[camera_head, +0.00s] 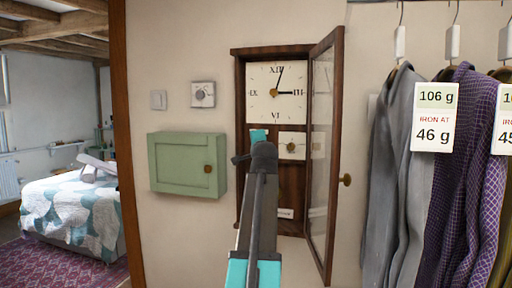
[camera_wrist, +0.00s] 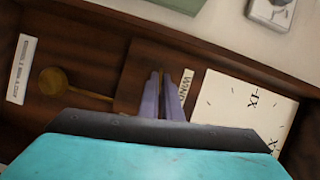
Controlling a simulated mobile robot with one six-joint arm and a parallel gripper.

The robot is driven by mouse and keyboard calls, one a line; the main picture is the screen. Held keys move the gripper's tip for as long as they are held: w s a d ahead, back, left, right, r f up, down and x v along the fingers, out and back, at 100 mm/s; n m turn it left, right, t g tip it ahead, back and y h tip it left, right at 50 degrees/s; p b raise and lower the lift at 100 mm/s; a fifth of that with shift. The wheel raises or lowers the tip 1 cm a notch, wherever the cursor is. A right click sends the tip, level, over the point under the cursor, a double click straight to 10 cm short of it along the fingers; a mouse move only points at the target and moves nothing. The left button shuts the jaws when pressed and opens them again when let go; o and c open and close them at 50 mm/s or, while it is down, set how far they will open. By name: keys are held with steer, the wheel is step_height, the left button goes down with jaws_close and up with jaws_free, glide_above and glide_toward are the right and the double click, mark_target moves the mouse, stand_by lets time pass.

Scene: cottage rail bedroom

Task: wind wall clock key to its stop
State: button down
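The wall clock (camera_head: 239,100) hangs in a dark wooden case, its glazed door (camera_head: 320,160) swung open to the right. Its white dial (camera_head: 262,108) shows hands near three o'clock. Below the dial is a pale winding plate (camera_head: 284,154) with a round brass piece (camera_head: 291,147), perhaps the key. My gripper (camera_wrist: 165,75) points into the case, its two slim fingers close together beside the plate lettered "WIND" (camera_wrist: 185,88). A narrow brownish sliver shows between the fingers; I cannot tell whether it is the key. In the head view my arm hides the fingertips.
A brass pendulum bob (camera_wrist: 55,82) and a white label (camera_wrist: 22,68) lie inside the case. A green wall cabinet (camera_head: 180,165) is left; hanging garments (camera_head: 395,170) are right.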

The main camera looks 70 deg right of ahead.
steer(key=shift+m+t, duration=0.3)
steer(key=shift+m, duration=0.3)
steer(key=c, duration=2)
jaws_free()
steer(key=shift+d, duration=0.1)
steer(key=shift+b+v, duration=0.35)
steer(key=shift+v, duration=6.65)
steer(key=shift+w+f, duration=0.2)
steer(key=shift+f, duration=0.05)
